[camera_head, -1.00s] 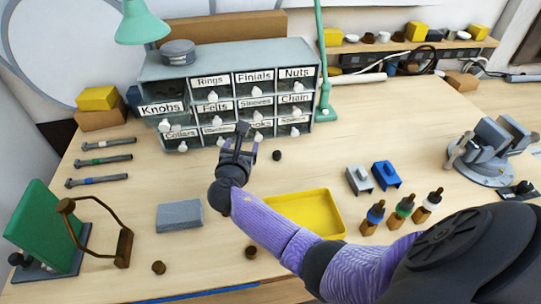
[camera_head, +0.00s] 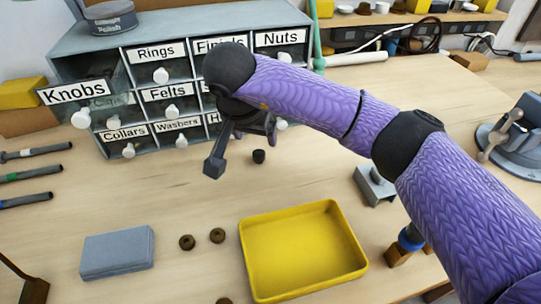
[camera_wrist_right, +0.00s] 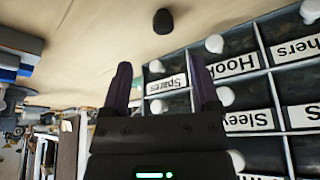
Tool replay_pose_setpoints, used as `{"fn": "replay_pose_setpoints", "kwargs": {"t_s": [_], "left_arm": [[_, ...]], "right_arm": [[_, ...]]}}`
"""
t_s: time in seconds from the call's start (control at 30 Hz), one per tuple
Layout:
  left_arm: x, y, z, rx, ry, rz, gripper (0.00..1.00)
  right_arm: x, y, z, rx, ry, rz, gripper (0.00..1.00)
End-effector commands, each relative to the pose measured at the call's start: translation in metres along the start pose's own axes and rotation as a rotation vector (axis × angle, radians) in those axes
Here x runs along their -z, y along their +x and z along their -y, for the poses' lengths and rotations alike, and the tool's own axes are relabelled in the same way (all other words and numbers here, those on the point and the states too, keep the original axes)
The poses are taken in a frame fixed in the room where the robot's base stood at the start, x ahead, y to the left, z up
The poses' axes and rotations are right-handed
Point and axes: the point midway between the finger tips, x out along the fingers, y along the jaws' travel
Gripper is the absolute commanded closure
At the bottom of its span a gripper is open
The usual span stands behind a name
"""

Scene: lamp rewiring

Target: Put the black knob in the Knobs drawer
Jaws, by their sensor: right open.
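The small black knob (camera_head: 259,156) stands on the table in front of the drawer cabinet; it also shows in the right wrist view (camera_wrist_right: 163,21). My right gripper (camera_head: 242,151) is open and empty, reaching down beside the knob, with its fingers apart; the fingers also show in the right wrist view (camera_wrist_right: 161,82). The knob is outside the jaws. The Knobs drawer (camera_head: 73,92), at the cabinet's left, stands pulled out toward the front, with a white pull below its label. My left gripper is in neither current view.
The grey cabinet (camera_head: 128,49) has several other labelled drawers. A yellow tray (camera_head: 252,288), a grey block (camera_head: 117,251) and small brown knobs (camera_head: 187,242) lie nearer the front. A grey vise (camera_head: 512,130) stands at the right. Table between cabinet and tray is mostly clear.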

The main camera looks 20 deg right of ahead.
Motion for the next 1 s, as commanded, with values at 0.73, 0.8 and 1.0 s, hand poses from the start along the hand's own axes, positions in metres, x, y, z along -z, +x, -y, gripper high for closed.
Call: {"fn": "replay_pose_setpoints", "kwargs": {"t_s": [0.73, 0.8, 1.0], "left_arm": [[-0.015, 0.022, 0.011, 0.018, 0.003, 0.036, 0.41], [-0.013, 0.022, 0.011, 0.018, 0.002, 0.032, 0.41], [-0.008, 0.023, 0.011, 0.018, 0.002, 0.023, 0.41]], "right_arm": [[-0.001, 0.078, 0.004, 0.003, 0.000, 0.005, 0.49], [-0.001, 0.078, 0.004, 0.003, 0.000, 0.005, 0.64], [-0.001, 0.078, 0.004, 0.004, 0.000, 0.005, 1.00]]}}
